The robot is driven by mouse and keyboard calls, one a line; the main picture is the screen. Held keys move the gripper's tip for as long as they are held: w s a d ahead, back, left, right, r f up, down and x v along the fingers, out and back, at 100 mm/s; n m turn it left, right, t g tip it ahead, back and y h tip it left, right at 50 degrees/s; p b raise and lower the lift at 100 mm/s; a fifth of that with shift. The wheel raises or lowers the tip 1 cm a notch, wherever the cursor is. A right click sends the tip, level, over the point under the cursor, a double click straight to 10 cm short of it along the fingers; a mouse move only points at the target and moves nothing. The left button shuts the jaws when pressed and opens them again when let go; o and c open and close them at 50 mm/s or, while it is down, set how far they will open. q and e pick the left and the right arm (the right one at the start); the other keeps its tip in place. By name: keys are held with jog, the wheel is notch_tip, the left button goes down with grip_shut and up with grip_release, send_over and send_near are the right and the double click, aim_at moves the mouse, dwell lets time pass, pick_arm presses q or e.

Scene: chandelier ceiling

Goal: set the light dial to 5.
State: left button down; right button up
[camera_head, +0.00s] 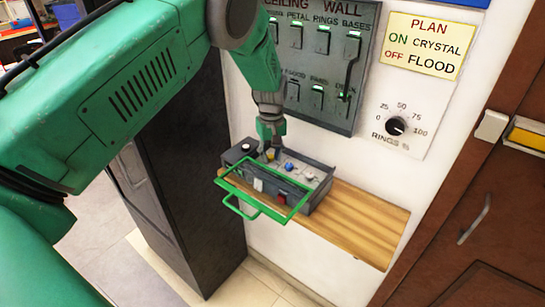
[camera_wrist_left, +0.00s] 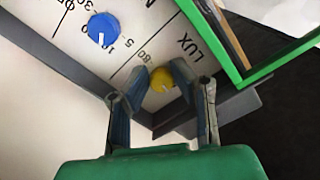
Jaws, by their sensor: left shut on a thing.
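A grey control box (camera_head: 318,186) with several knobs sits on the wooden shelf. A yellow knob (camera_wrist_left: 161,79) beside the print "LUX" shows between my left fingertips in the left wrist view; its pointer line is visible, but I cannot read its exact setting. The yellow knob also shows in the head view (camera_head: 271,154), partly hidden by the gripper. My left gripper (camera_head: 270,145) reaches down from above and is shut on the yellow knob. A blue knob (camera_wrist_left: 103,29) with a white pointer is beside it. My right gripper is not in view.
A green frame with a handle (camera_head: 247,213) surrounds the front of the box. The wall has a switch panel (camera_head: 323,62), a "RINGS %" knob (camera_head: 395,126) and a yellow sign (camera_head: 428,45). The shelf's right part (camera_head: 365,225) is clear. A dark cabinet (camera_head: 180,190) stands left.

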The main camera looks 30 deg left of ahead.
aim_at(271, 155)
pick_arm(q)
jog(key=shift+w+a+r+n, duration=0.25)
jog(key=shift+w+r+n, duration=0.15)
jog(key=shift+n, duration=0.4)
jog(key=c, duration=1.5)
grip_release()
jog(key=shift+f, duration=0.1)
jog(key=shift+o, duration=0.7)
jog(key=shift+f, duration=0.2)
jog(key=shift+s, duration=0.1)
notch_tip(271, 155, up, 12)
jog(key=shift+f, duration=0.1)
